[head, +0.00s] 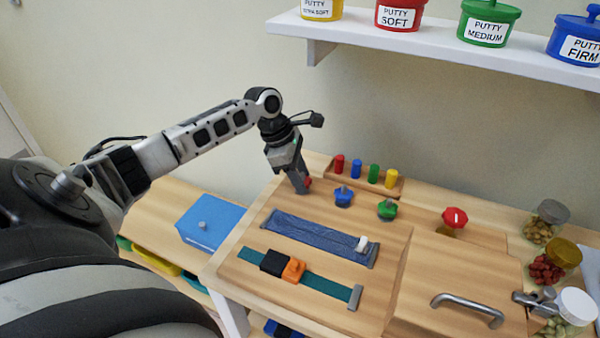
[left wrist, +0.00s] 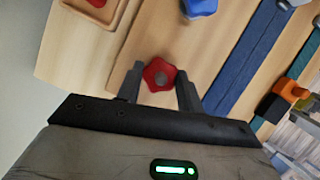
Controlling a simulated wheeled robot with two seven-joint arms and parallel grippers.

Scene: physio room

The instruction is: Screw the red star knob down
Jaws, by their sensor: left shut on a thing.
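The red star knob (left wrist: 160,75) sits between the two fingers of my left gripper (left wrist: 160,90) in the left wrist view, with a grey round centre. In the head view my left gripper (head: 301,184) points down at the far left of the wooden board, and only a sliver of the red knob (head: 308,183) shows beside the fingers. The gripper is shut on the knob. How far the knob is screwed down is hidden. A blue star knob (head: 343,196) and a green star knob (head: 387,209) stand to its right on the board. My right gripper is not in view.
A peg rack (head: 398,187) with coloured pegs stands behind the knobs. A blue zip strip (head: 310,234) and a buckle strap (head: 325,285) lie in front. A red octagonal knob (head: 455,217), a door handle (head: 468,308) and jars are to the right. A putty shelf (head: 420,42) hangs above.

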